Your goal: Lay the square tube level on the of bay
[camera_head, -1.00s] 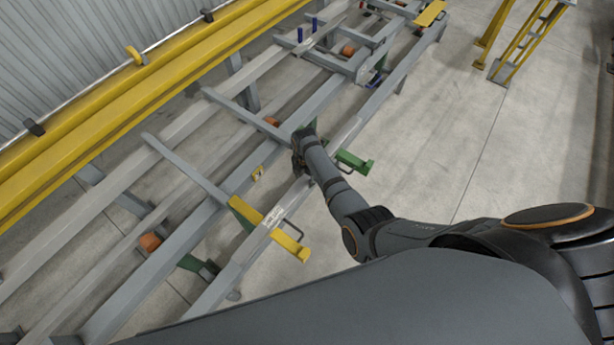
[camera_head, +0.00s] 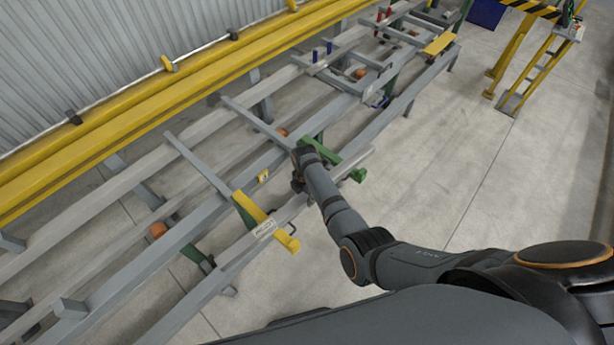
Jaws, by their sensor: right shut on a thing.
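The square tube (camera_head: 349,163) appears as a short pale grey bar at the front of the rack, its far end beside the green arm. My right gripper (camera_head: 298,184) is shut on it, with the fingers mostly hidden behind my wrist. The tube runs at a slightly different angle from the front rail. My left gripper is out of view.
Long grey rails (camera_head: 210,289) and cross bars (camera_head: 198,163) fill the rack. A yellow beam (camera_head: 120,132) runs along the wall behind. A yellow ladder stand (camera_head: 530,65) is at the far right. The floor (camera_head: 450,190) right of the rack is clear.

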